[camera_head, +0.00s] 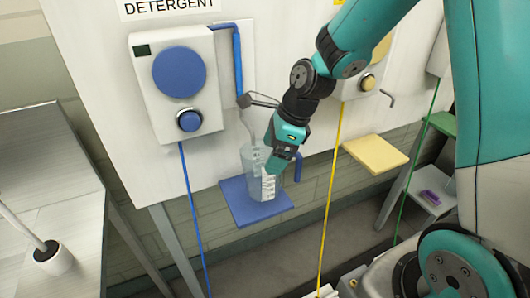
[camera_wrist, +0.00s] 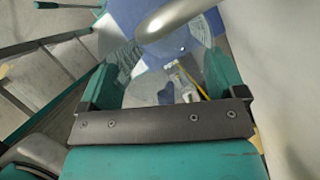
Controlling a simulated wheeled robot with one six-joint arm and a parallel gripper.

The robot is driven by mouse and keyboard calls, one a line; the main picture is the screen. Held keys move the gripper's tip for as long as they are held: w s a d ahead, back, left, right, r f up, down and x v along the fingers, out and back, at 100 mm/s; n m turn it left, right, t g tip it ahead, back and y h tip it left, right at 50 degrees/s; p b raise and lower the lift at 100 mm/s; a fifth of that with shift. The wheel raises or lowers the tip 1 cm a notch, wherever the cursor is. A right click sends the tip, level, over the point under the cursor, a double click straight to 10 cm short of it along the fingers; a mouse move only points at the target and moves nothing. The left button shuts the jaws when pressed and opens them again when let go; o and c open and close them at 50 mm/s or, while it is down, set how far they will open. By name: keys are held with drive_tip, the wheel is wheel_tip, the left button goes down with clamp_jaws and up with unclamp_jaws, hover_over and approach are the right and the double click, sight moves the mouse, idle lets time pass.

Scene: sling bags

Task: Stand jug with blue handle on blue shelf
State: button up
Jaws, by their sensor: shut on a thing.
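The clear measuring jug (camera_head: 252,170) with white marks and a blue handle (camera_head: 298,166) appears upright over the blue shelf (camera_head: 240,209), below the blue dispenser. I cannot tell whether its base touches the shelf or hangs just above it. My gripper (camera_head: 279,163) comes down from the upper right and is shut on the jug near its rim. In the wrist view my gripper (camera_wrist: 166,82) has a teal finger on each side of the clear jug. Blue shows beyond the jug in that view.
The blue dispenser (camera_head: 179,80) is on the white panel, with a thin metal spout (camera_head: 247,122) close above the jug. A yellow shelf (camera_head: 376,154) and green shelf (camera_head: 443,123) are to the right. Blue and yellow (camera_head: 330,205) cords hang nearby. A grey bench (camera_head: 45,170) stands left.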

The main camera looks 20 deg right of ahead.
drive_tip(key=shift+w+a+f+p, duration=0.15)
drive_tip(key=shift+w+a+f, duration=0.05)
drive_tip(key=shift+a, duration=0.3)
drive_tip(key=shift+w+a+f+p, duration=0.15)
drive_tip(key=shift+a+f, duration=0.05)
drive_tip(key=shift+a, duration=0.25)
drive_tip(key=shift+f, duration=0.5)
drive_tip(key=o, duration=0.9)
drive_tip(key=shift+r, duration=0.2)
